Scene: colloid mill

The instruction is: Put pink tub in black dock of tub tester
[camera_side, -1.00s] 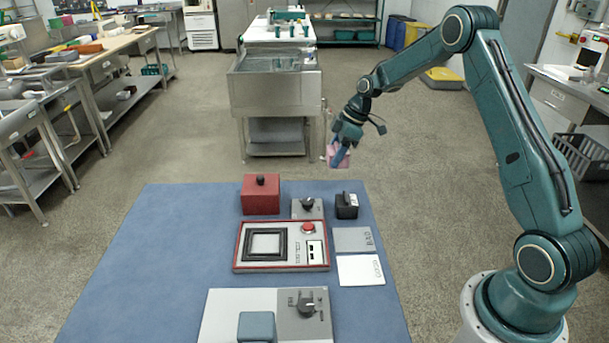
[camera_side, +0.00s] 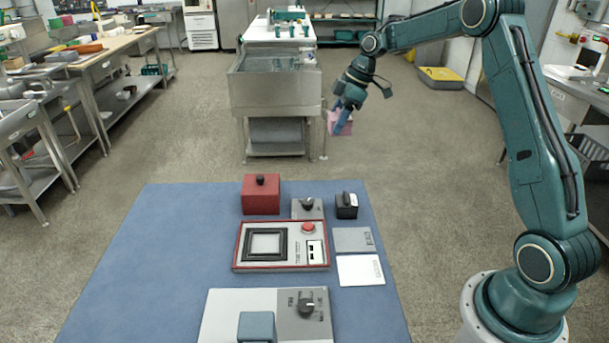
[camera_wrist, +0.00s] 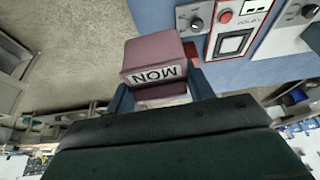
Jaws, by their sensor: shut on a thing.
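The pink tub (camera_side: 341,122) is in my gripper (camera_side: 340,118), held in the air beyond the far edge of the blue mat, well above the floor. In the wrist view the tub (camera_wrist: 152,52) sits between the two blue fingers of my gripper (camera_wrist: 160,92), tilted, with a white label bearing dark letters. The tub tester (camera_side: 320,253) is a grey panel with a red border on the mat. Its black dock (camera_side: 249,246), a square frame, looks empty; it also shows in the wrist view (camera_wrist: 218,41). The tub is apart from the tester.
On the mat (camera_side: 160,250), a red box (camera_side: 261,198), a knob panel (camera_side: 300,212) and a black block (camera_side: 346,207) stand behind the tester. Grey (camera_side: 352,240) and white (camera_side: 360,272) pads lie right of it. A blue block (camera_side: 256,328) sits on the front machine (camera_side: 225,310).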

